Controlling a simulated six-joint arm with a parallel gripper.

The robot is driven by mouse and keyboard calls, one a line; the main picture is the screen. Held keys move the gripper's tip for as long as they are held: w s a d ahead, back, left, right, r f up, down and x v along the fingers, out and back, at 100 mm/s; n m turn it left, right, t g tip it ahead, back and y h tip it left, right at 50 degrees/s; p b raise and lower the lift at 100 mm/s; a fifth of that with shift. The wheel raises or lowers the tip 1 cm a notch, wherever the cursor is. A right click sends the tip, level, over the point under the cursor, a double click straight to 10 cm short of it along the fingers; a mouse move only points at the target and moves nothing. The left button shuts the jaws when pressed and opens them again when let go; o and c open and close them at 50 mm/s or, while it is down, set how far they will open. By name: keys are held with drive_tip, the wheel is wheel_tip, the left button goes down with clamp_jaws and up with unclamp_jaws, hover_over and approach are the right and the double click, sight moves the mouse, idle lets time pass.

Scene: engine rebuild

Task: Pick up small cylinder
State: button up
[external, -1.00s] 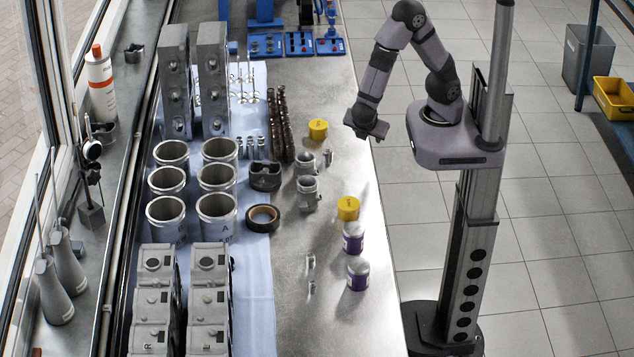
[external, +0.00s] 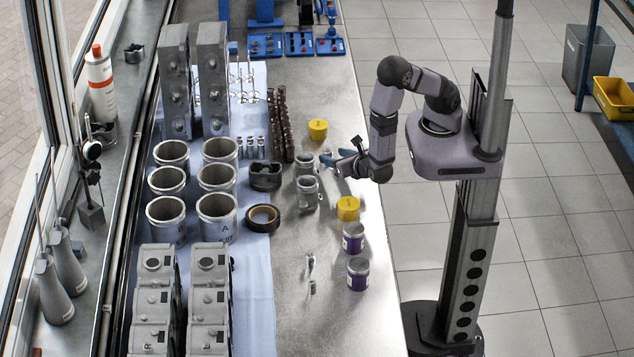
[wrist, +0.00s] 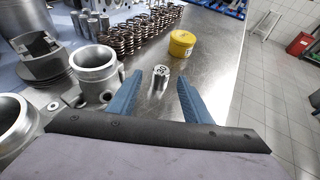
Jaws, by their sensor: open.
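A small metal cylinder (wrist: 160,76) with markings on its top stands upright on the bench. In the wrist view it appears between the two blue fingers of my gripper (wrist: 160,88), near the tips, with gaps on both sides. The fingers are open and empty. In the external view my gripper (external: 341,155) is low over the bench, pointing left. It largely hides the cylinder there.
Grey housings (external: 307,192) stand close to the left of my gripper. Yellow containers (external: 318,129) (external: 348,208) stand behind and in front of it. Dark springs (wrist: 140,32) and two purple-labelled jars (external: 353,237) are nearby. Bare bench lies around the cylinder.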

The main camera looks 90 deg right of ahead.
sight(331, 154)
drive_tip(key=shift+p+x, duration=1.05)
drive_tip(key=shift+x, duration=0.85)
drive_tip(key=shift+w+d+f, duration=0.25)
drive_tip(key=shift+d+f, duration=0.05)
drive_tip(key=shift+d, duration=0.3)
clamp_jaws()
